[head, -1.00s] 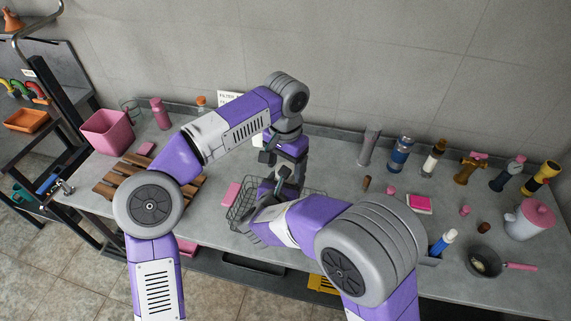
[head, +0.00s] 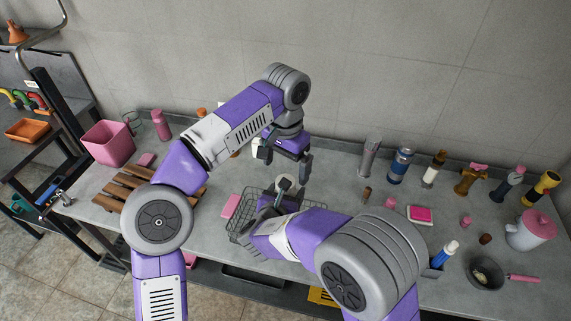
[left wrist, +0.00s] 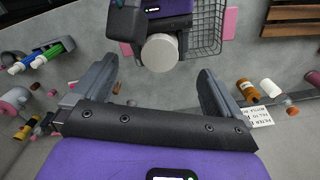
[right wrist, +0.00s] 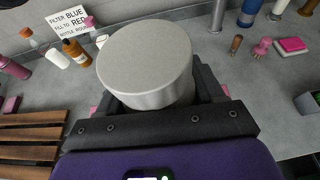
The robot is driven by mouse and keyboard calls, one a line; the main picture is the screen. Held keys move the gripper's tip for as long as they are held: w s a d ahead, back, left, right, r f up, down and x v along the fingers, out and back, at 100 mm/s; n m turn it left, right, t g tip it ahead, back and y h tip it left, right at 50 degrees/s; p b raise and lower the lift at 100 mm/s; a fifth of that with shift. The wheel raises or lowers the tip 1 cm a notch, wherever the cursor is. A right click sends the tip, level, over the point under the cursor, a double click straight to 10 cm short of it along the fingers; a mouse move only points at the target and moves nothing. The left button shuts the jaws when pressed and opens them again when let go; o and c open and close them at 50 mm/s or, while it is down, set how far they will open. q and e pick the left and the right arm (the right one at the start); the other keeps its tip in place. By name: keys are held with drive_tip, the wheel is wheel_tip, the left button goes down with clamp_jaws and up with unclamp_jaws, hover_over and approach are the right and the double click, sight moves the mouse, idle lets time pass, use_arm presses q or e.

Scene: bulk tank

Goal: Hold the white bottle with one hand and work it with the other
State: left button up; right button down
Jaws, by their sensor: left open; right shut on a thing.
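The white bottle (right wrist: 148,65) is a pale cylinder with a broad, flat round top. It stands between the fingers of my right gripper (head: 282,192), which is shut on it above the wire basket. In the head view the bottle (head: 288,182) is partly hidden by that gripper. The left wrist view shows its round top (left wrist: 160,52) just beyond the fingers. My left gripper (head: 284,160) is open and empty, with its fingers pointing down above and behind the bottle. It looks apart from the bottle.
A wire basket (head: 236,232) stands under my right gripper. A wooden rack (head: 122,190) and pink bin (head: 108,143) are at left. Several bottles and flashlights line the back right, near a lidded pink-and-white jug (head: 532,230) and a pan (head: 484,273). A smaller white bottle (right wrist: 57,58) stands near a sign.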

use_arm(q)
drive_tip(key=shift+r, duration=0.15)
wheel_tip(320, 180, up, 7)
drive_tip(key=shift+r, duration=0.15)
idle(0.6)
idle(0.4)
